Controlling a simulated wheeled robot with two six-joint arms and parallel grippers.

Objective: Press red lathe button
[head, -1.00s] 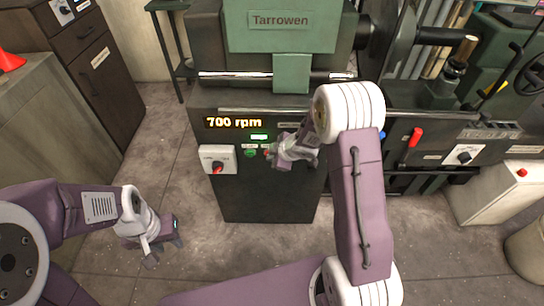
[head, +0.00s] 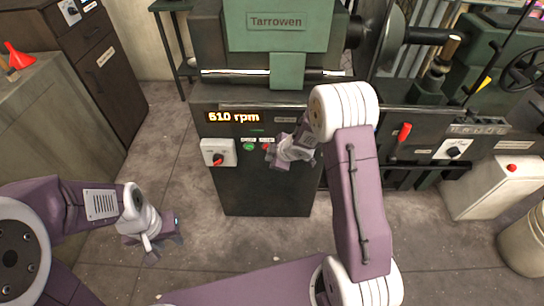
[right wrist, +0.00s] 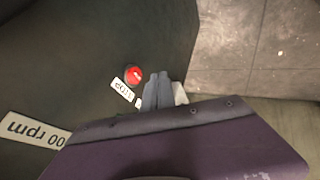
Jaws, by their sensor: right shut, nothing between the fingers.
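The red lathe button (head: 266,146) is on the dark front panel of the lathe, beside a green button (head: 249,147). In the right wrist view the red button (right wrist: 133,75) shows whole, with a STOP label next to it. My right gripper (head: 271,157) is shut and empty, with its tips just beside the button. In the right wrist view its fingers (right wrist: 158,93) lie to the right of the button; contact cannot be made out. My left gripper (head: 181,232) hangs low over the floor at the left, its jaws too unclear to judge.
The lathe display (head: 233,117) reads about 610 rpm. A red-handled lever (head: 404,132) and a white box (head: 492,187) with another red button stand right. The floor before the lathe is clear.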

